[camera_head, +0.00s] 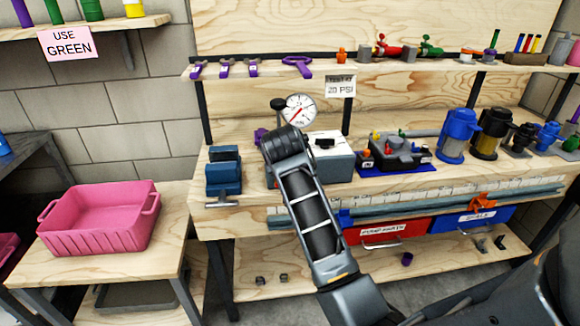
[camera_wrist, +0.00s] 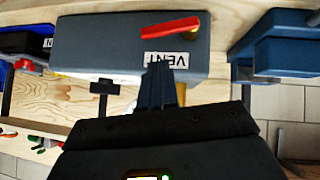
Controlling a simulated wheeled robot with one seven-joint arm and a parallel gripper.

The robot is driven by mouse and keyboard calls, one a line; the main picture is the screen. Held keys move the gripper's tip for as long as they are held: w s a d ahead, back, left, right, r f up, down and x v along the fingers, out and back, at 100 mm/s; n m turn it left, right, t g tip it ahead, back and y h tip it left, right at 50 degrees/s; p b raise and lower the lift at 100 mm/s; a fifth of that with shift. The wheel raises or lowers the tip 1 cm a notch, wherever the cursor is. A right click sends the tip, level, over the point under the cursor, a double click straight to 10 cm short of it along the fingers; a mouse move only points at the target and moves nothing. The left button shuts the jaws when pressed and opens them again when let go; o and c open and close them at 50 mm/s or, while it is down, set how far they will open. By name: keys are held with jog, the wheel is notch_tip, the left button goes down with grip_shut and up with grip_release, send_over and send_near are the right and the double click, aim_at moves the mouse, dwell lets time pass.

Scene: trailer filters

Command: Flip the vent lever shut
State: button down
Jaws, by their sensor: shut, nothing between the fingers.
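The vent lever (camera_wrist: 170,27) is a red bar on the grey-blue box (camera_wrist: 85,45) in the wrist view. It lies nearly level in that picture, its right end slightly higher, above a white VENT label (camera_wrist: 171,58). In the head view, the box (camera_head: 341,167) stands on the workbench, partly behind my arm, and the lever is hidden there. My gripper (camera_wrist: 161,68) is shut and empty. Its tips overlap the lower edge of the label in the wrist view, a little below the lever. I cannot tell whether they touch the box.
A pressure gauge (camera_head: 299,110) rises beside the box. A blue vise-like block (camera_head: 223,172) stands to the left, and a grey fixture with coloured knobs (camera_head: 398,153) to the right. A pink bin (camera_head: 98,219) sits on the left side table. A tool shelf (camera_head: 330,69) runs above.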

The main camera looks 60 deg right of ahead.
jog(key=w+r+v, duration=0.1)
jog(key=v, duration=1)
jog(key=shift+r+p, duration=0.25)
jog(key=shift+p, duration=0.15)
jog(key=shift+s+d, duration=0.1)
